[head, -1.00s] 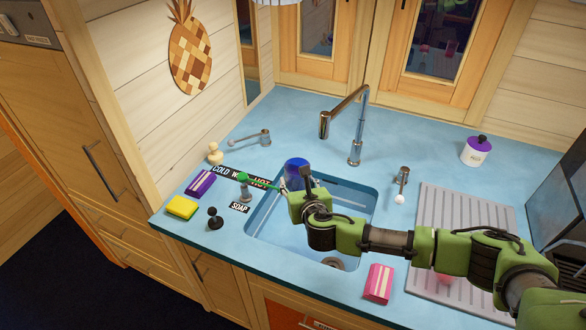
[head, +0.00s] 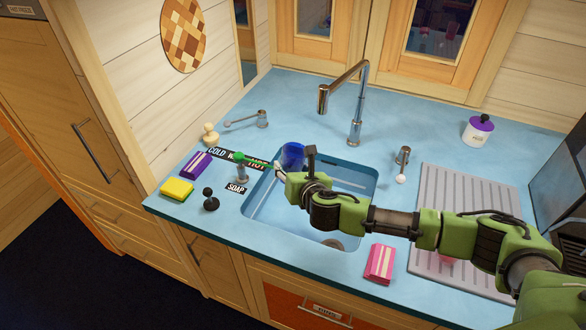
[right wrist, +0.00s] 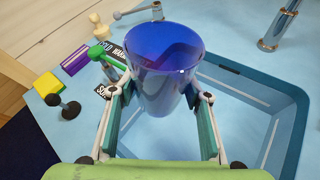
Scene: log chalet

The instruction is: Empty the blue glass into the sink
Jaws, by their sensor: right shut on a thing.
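The blue glass (head: 292,156) is at the back left corner of the sink basin (head: 338,205) in the head view. In the right wrist view the glass (right wrist: 166,65) is large, with its wide dark blue end up and away from the gripper. My right gripper (right wrist: 160,100) is shut on it, one finger on each side. In the head view the right gripper (head: 281,170) partly hides the lower glass. I cannot tell whether the glass holds liquid. My left gripper is out of view.
A tall faucet (head: 355,120) stands behind the sink. A pink sponge (head: 380,263) lies at the front right, beside a ribbed drainboard (head: 470,195).

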